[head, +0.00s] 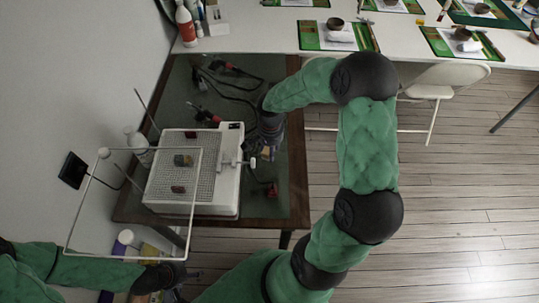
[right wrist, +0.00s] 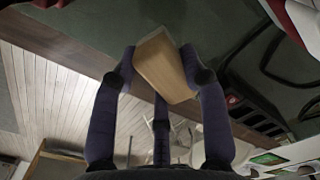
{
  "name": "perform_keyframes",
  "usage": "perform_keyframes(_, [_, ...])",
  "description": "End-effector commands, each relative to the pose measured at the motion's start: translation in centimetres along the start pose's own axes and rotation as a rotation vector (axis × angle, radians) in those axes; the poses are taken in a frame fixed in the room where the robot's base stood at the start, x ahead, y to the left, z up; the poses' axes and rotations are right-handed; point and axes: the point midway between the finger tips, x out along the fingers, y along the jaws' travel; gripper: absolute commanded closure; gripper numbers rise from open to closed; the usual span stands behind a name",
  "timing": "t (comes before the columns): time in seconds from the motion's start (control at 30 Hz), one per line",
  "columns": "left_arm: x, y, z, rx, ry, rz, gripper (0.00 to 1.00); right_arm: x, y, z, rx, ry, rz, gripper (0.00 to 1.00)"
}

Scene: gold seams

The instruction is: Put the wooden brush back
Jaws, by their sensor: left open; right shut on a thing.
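The wooden brush shows in the right wrist view as a pale wooden block (right wrist: 163,66), with no bristles visible. My right gripper (right wrist: 160,68) is shut on it, one finger on each side. In the head view the right gripper (head: 262,146) is over the right side of the dark green-topped table (head: 290,180), beside the white grid-topped device (head: 212,209). The brush is mostly hidden there. My left gripper (head: 168,277) is open and low at the left, near the table's front edge, partly hidden in shadow.
A white wire frame (head: 133,255) stands around the left of the device. Small blocks (head: 183,160) lie on its grid. Red-handled tools with black cables (head: 200,82) lie at the back. A white bottle (head: 138,143) stands left. A long white table (head: 420,50) is behind.

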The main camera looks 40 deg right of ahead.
Motion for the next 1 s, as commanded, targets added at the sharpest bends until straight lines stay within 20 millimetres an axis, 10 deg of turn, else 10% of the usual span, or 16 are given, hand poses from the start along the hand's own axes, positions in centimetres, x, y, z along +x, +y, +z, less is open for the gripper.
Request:
perform_keyframes(0.57, [2.2, -0.8, -0.1, 0.0, 0.0, 0.0, 0.35, 5.3, -1.0, -1.6, 0.0, 0.0, 0.0, 0.86])
perform_keyframes(0.97, [2.5, -0.9, -0.1, 0.0, 0.0, 0.0, 0.35, 5.7, -1.0, -1.6, 0.0, 0.001, -0.001, 0.86])
perform_keyframes(1.0, [2.5, -0.9, -0.1, 0.0, 0.0, 0.0, 0.35, 5.7, -1.0, -1.6, 0.0, 0.001, -0.001, 0.5])
